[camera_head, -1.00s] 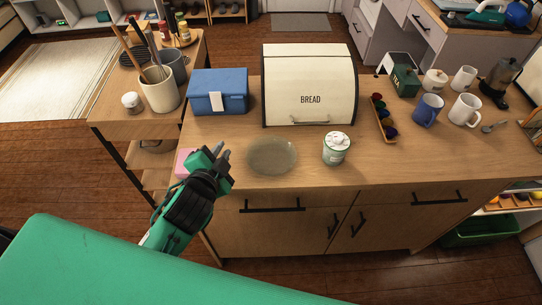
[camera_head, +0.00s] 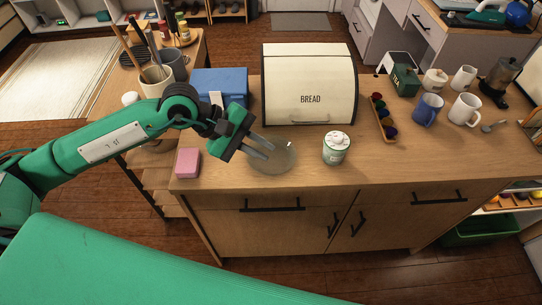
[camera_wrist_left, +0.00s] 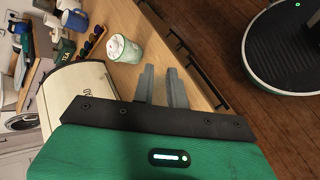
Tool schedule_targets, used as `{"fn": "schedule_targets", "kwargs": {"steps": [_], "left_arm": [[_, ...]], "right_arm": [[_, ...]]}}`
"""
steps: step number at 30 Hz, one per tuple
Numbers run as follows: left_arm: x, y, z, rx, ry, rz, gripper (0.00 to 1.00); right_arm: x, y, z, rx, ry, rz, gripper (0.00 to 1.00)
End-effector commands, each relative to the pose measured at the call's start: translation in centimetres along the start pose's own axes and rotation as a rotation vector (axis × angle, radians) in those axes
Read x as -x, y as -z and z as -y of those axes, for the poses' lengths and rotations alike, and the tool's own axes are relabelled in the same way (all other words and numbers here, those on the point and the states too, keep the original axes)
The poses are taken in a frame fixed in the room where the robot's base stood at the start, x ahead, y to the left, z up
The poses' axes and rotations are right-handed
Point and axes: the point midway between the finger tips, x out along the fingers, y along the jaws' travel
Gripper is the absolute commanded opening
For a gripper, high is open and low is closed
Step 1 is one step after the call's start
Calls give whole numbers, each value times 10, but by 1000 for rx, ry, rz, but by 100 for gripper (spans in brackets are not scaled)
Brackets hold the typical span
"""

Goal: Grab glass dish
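The glass dish (camera_head: 282,163) is a round, clear, shallow dish on the wooden counter, in front of the bread box. My left gripper (camera_head: 261,149) reaches in from the left, with its fingertips over the dish's upper left part in the head view. Whether they touch it I cannot tell. Its two fingers are apart with nothing seen between them; the gap also shows in the left wrist view (camera_wrist_left: 160,84). I cannot make out the dish in the wrist view. My right gripper is not in view.
A white-green lidded jar (camera_head: 337,148) stands right of the dish, and the bread box (camera_head: 310,85) behind it. A pink block (camera_head: 188,162) lies at the counter's left front corner. A blue box (camera_head: 222,84) is behind my gripper. The front counter right of the jar is clear.

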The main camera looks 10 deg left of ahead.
Motion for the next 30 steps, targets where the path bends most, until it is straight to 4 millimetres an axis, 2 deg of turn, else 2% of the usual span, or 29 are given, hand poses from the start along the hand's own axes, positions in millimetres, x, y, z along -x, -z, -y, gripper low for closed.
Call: {"fn": "schedule_targets", "kwargs": {"steps": [1,4,6,10,14,22,30], "left_arm": [[11,23,7,-74,69,-98,14],[32,57,19,-180,189,-246,14],[45,74,24,-225,250,-317,14],[56,90,30,-262,311,-382,14],[44,98,35,-266,325,-390,14],[-2,118,47,-264,321,-388,14],[-19,126,53,-265,321,-389,14]], "right_arm": [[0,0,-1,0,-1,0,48],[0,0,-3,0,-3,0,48],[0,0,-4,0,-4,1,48],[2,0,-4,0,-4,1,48],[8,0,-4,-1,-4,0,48],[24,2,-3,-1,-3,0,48],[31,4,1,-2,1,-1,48]]}}
